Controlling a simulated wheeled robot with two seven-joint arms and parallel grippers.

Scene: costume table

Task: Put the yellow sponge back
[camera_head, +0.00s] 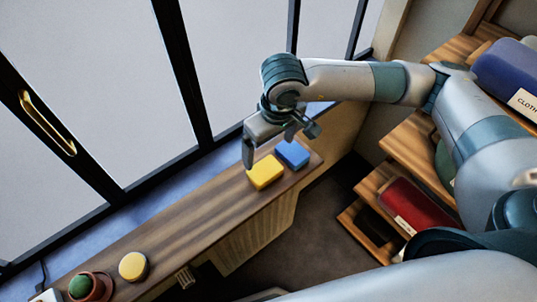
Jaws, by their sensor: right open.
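The yellow sponge (266,172) lies on the narrow wooden table (185,215), near its far right end. A blue sponge (293,154) lies just to its right. My right gripper (254,158) is open above the table at the yellow sponge. One finger hangs down at the sponge's left side and the other shows to the upper right, over the blue sponge. I cannot tell whether the fingers touch either sponge. My left gripper is not in view.
A round yellow item (134,266) and a reddish pot with a green ball (90,287) stand at the table's near left end. The middle of the table is clear. Dark-framed glass panels (110,90) run behind it. Wooden shelves at right hold a red roll (418,207) and a blue labelled bundle (508,72).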

